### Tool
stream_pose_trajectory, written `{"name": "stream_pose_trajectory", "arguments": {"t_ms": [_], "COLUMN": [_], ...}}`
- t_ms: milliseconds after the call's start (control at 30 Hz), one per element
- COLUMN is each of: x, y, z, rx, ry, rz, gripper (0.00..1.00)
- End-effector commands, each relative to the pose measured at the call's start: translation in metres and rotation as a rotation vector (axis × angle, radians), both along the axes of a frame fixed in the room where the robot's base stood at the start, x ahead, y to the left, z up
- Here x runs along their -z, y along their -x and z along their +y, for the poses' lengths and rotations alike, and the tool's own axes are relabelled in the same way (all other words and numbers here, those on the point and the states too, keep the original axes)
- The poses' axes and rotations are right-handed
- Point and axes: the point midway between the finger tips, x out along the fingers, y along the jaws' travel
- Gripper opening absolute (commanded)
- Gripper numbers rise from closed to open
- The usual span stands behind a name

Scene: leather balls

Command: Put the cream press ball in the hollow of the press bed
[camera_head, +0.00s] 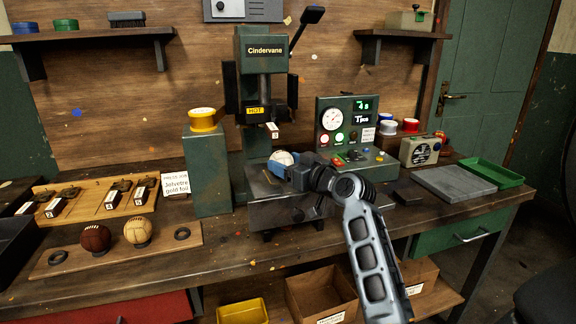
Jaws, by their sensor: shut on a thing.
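The cream press ball (283,157) is at the press, above or at the front of the dark metal press bed (262,187). My gripper (284,165) is shut on the ball, reaching in from the lower right. The gripper covers part of the ball and part of the bed. The hollow of the bed is hidden, so I cannot tell whether the ball touches it. The green press head (265,70), marked Cindervane, stands above and behind, with a yellow HOT label.
A wooden ball rack (120,250) at the front left holds a dark brown ball (95,238) and a tan ball (137,231). A green box (208,170) stands left of the press. A control panel (348,130) is close on the right. A grey mat (452,184) lies farther right.

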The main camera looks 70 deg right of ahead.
Motion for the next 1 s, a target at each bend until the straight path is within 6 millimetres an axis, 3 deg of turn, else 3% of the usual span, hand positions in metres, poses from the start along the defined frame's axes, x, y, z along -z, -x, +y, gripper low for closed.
{"name": "stream_pose_trajectory", "arguments": {"t_ms": [433, 467, 500, 700, 1000], "x": [0.0088, 0.0081, 0.0076, 0.0075, 0.0051], "y": [0.0003, 0.0002, 0.0003, 0.0003, 0.0005], "z": [-0.0002, -0.0002, -0.0002, -0.0003, -0.0004], "rx": [0.000, 0.000, 0.000, 0.000, 0.001], "ry": [0.002, 0.001, 0.001, 0.001, 0.001], "rz": [-0.001, 0.000, 0.000, 0.000, 0.000], "gripper": [0.34, 0.70, 0.74, 0.93, 0.93]}}
